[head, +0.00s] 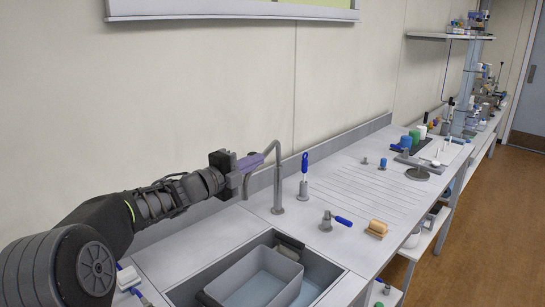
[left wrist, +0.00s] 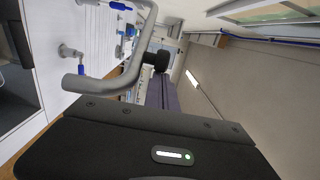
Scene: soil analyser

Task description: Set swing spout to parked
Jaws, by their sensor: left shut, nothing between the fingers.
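The swing spout (head: 278,180) is a grey bent pipe rising from the counter behind the sink. In the head view its upper arm runs left, and its free end lies close to my left gripper. My left gripper (head: 258,160) is shut and empty, beside the spout's upper arm. In the left wrist view the spout (left wrist: 120,82) crosses in front of the gripper body, its open end toward the left. The dark tips of my left gripper (left wrist: 157,61) are close to the pipe; I cannot tell whether they touch it. My right gripper is not in view.
The sink (head: 330,272) holds a grey basin (head: 255,280). An upright blue-handled tap (head: 304,172) and a blue lever tap (head: 326,221) stand right of the spout. A wooden brush (head: 377,228) lies near the front edge. The ribbed drainboard (head: 375,185) is mostly clear. The wall is close behind.

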